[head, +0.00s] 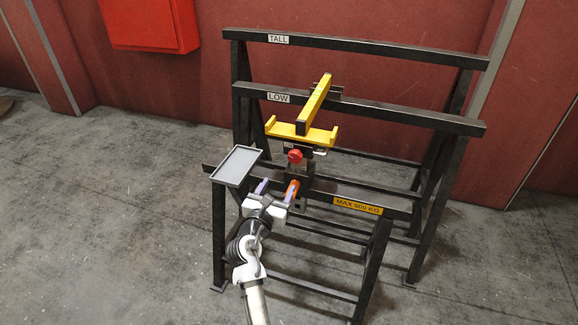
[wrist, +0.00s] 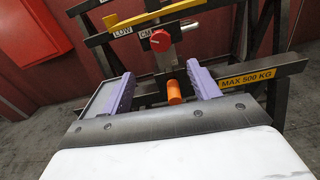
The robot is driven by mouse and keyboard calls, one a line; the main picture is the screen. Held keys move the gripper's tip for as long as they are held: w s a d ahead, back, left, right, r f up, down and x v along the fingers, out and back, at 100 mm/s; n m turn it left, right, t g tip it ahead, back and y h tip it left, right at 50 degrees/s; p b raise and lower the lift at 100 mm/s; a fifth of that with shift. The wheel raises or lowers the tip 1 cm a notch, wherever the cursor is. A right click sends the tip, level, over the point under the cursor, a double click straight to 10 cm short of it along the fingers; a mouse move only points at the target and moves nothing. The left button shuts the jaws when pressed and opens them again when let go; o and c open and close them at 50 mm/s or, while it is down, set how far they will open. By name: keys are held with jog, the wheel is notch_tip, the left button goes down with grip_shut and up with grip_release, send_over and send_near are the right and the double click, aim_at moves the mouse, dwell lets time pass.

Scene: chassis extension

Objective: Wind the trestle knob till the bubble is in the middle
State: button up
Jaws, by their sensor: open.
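The trestle is a dark metal frame (head: 380,197) with a yellow cradle (head: 302,135) on a post. A red round knob (head: 295,156) sits on the post below the cradle; it also shows in the wrist view (wrist: 160,40). Lower down, an orange cylindrical grip (wrist: 174,92) sticks out toward me; it shows in the head view (head: 292,190). I cannot tell which is the task's knob. My gripper (wrist: 161,85) is open and empty, its purple fingers apart, with the orange grip between them in the picture, nearer the right finger. No bubble can be made out.
A grey tray (head: 237,164) is at the left end of the front rail, close to my gripper. Taller frames marked LOW (head: 277,98) and TALL (head: 278,39) stand behind. A red box (head: 148,25) hangs on the wall.

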aim_at(294, 159)
jog(key=x, duration=1.4)
jog(key=shift+f+p, duration=0.1)
jog(key=shift+p, duration=0.2)
jog(key=shift+s, duration=0.1)
jog(key=c, duration=1)
jog(key=shift+m, duration=0.3)
